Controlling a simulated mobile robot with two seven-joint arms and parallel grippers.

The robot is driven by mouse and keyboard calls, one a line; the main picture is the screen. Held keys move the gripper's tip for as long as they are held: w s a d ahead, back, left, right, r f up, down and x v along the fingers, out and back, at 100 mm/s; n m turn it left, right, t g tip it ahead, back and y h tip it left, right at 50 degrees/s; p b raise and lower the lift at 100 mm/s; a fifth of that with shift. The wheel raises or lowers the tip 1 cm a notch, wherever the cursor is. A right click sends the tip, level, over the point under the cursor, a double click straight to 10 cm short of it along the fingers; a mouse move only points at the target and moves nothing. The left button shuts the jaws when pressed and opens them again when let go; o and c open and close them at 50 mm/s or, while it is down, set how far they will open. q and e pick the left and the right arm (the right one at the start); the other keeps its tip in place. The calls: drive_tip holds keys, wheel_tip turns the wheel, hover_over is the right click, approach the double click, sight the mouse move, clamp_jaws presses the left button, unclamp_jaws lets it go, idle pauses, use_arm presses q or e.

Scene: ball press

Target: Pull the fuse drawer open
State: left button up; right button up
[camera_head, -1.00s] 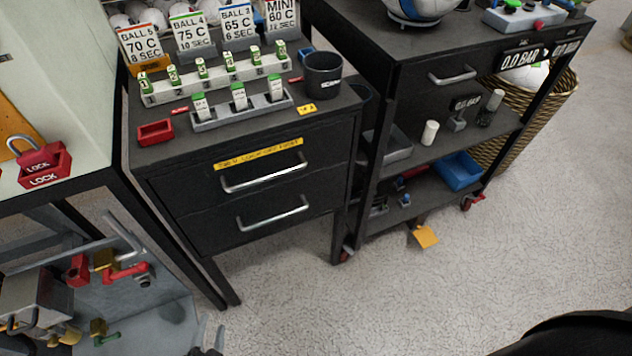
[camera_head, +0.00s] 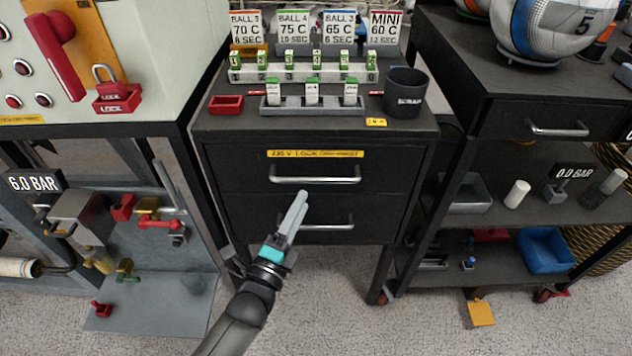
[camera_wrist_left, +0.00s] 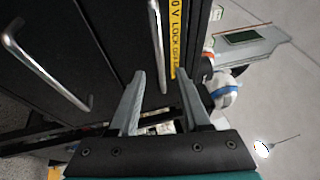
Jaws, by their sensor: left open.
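The black cabinet (camera_head: 240,160) has two shut drawers. The upper drawer (camera_head: 390,172) carries a yellow label (camera_head: 315,154) and a silver bar handle (camera_head: 330,180). The lower drawer (camera_head: 385,218) has a matching handle (camera_head: 335,227). I cannot tell which drawer holds fuses. My left gripper (camera_head: 300,200) is open and empty in front of the drawers, its fingertips just below the upper handle in the head view. In the left wrist view, the upper handle (camera_wrist_left: 158,45) lines up with the gap between the fingers (camera_wrist_left: 162,78); contact is not visible. The lower handle (camera_wrist_left: 45,65) lies left. My right gripper is out of view.
On the cabinet top stand a fuse rack (camera_head: 310,109), a red tray (camera_head: 226,105) and a dark cup (camera_head: 405,92). A machine with a red padlock (camera_head: 117,98) stands left, a black cart (camera_head: 480,100) right. Floor below is clear.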

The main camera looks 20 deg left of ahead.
sight(315, 178)
use_arm(q)
drive_tip(key=shift+b+x, duration=0.85)
drive_tip(key=shift+x, duration=3)
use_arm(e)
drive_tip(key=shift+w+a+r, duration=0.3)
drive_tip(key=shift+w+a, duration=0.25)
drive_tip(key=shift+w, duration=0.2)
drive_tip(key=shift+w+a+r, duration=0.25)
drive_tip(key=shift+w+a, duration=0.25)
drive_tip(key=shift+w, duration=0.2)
use_arm(q)
drive_tip(key=shift+d, duration=0.1)
clamp_jaws()
